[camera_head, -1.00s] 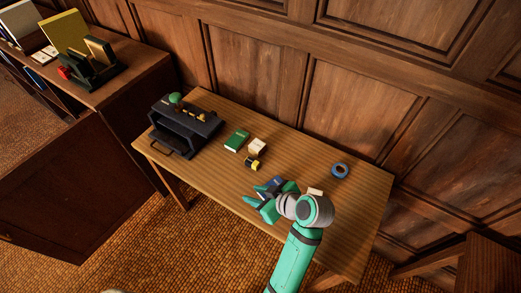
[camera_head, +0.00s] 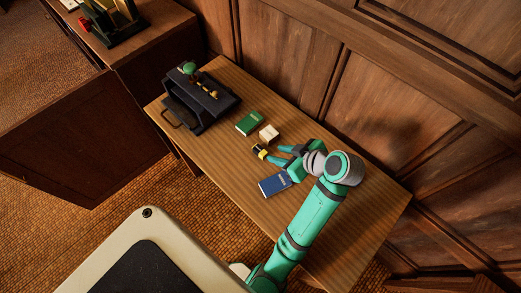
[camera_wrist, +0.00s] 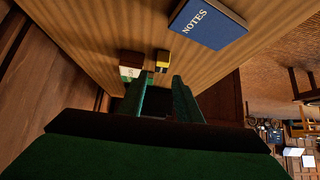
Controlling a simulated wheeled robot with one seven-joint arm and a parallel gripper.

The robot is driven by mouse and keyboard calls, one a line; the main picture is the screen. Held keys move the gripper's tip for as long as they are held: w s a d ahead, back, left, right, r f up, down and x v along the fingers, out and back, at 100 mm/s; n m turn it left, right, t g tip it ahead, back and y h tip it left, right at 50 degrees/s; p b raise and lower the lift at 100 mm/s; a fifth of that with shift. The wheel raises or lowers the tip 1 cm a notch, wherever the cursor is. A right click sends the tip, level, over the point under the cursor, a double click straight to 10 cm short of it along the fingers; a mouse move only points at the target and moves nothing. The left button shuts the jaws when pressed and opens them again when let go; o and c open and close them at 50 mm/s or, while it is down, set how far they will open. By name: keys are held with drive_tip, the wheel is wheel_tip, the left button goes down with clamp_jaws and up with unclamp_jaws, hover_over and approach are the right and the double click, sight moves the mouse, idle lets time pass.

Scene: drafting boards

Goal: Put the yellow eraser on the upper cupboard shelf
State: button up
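The yellow eraser (camera_head: 259,151), yellow with a dark band, lies on the wooden table near its middle. It also shows in the wrist view (camera_wrist: 162,58), ahead of the fingers. My gripper (camera_head: 273,154) is open, its green fingers apart and pointing at the eraser from the right. In the wrist view the gap between the fingertips (camera_wrist: 163,84) looks empty, and the eraser lies just beyond it. A dark wooden cupboard (camera_head: 150,62) stands at the left. Its inside and upper shelf are not visible now.
A white block (camera_head: 269,132) and green box (camera_head: 249,123) lie just behind the eraser. A blue notebook (camera_head: 275,185) lies in front. A black organizer (camera_head: 200,103) stands at the table's left end. A panelled wall (camera_head: 330,70) runs behind.

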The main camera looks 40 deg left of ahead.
sight(261, 151)
drive_tip(key=shift+x, duration=2.1)
drive_tip(key=x, duration=0.4)
drive_tip(key=shift+s+a+r, duration=0.15)
drive_tip(key=shift+s+a, duration=0.05)
drive_tip(key=shift+s, duration=0.05)
drive_tip(key=shift+w+a+f, duration=0.1)
drive_tip(key=shift+a+f, duration=0.25)
drive_tip(key=shift+f, duration=0.05)
drive_tip(key=shift+c, duration=0.7)
clamp_jaws()
